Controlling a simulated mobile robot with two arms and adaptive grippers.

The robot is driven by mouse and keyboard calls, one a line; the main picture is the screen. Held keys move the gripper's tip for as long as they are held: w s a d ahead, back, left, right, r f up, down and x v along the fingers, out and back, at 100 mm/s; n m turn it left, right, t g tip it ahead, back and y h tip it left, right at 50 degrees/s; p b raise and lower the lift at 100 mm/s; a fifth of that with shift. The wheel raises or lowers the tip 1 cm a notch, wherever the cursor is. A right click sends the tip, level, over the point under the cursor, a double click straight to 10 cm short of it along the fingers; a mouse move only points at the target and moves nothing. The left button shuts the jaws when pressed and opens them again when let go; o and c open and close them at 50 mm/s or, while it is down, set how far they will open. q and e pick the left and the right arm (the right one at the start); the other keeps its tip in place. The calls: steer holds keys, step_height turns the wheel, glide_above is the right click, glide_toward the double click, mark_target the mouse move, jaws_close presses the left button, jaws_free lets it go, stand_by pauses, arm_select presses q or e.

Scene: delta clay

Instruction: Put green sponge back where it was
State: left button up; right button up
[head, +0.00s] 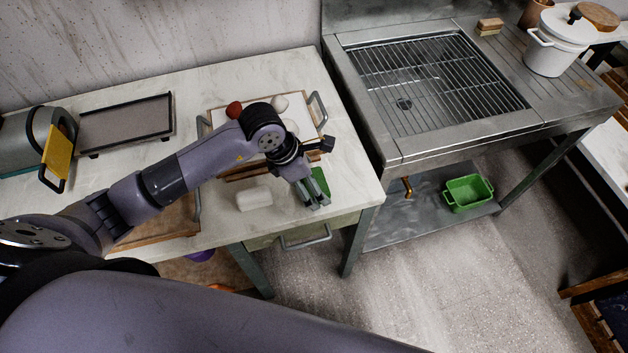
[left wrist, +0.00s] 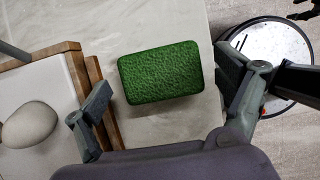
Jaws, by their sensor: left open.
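The green sponge (head: 321,180) lies flat near the right end of the marble counter (head: 350,178), partly hidden by my left gripper (head: 314,205) in the head view. In the left wrist view the whole top of the sponge (left wrist: 160,73) shows, a dark green rounded rectangle on the pale counter. My left gripper (left wrist: 162,88) is open above it, one finger to each side. I see no contact between fingers and sponge. My right gripper is not in view.
A white block (head: 255,198) lies left of my left gripper. A wooden-edged tray (left wrist: 72,47) with a pale rounded object (left wrist: 29,124) is beside the sponge. The steel sink unit (head: 395,150) stands to the right, with a green basket (head: 468,194) on its lower shelf.

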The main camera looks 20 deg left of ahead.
arm_select(q)
steer(key=b+v, duration=0.1)
steer(key=v, duration=0.9)
steer(key=shift+a+r, duration=0.2)
steer(key=shift+r, duration=0.1)
steer(key=shift+s, duration=0.2)
